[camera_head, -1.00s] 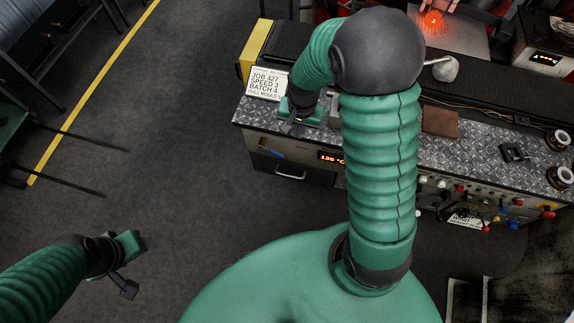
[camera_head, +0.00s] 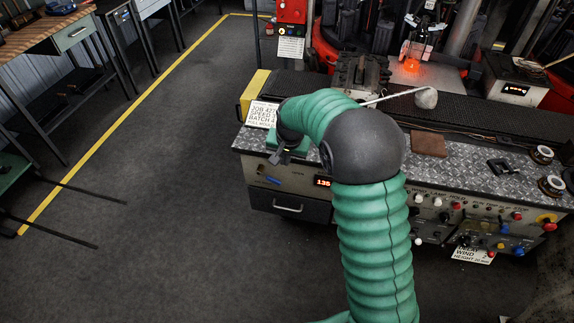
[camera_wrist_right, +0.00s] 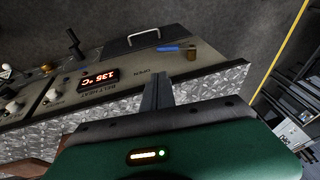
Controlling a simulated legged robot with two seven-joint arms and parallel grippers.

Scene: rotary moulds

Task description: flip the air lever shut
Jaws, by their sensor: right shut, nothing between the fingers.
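The air lever, with a blue handle and a brass-coloured end, is on the bench's front panel beside the word OPEN. It shows in the head view (camera_head: 272,181) and in the right wrist view (camera_wrist_right: 172,48), lying nearly along the panel. My right gripper (camera_head: 275,158) is at the bench's front left edge, just above the lever in the head view. In the right wrist view its fingers (camera_wrist_right: 158,80) are together and empty, pointing at the panel near the lever. I see a gap in the picture but cannot tell the exact distance. My left gripper is out of view.
A drawer handle (camera_head: 288,208) is below the lever. A red temperature display (camera_wrist_right: 99,79) and several knobs and switches sit along the panel. A job card (camera_head: 262,114) stands on the bench behind my right gripper. The floor at left is open.

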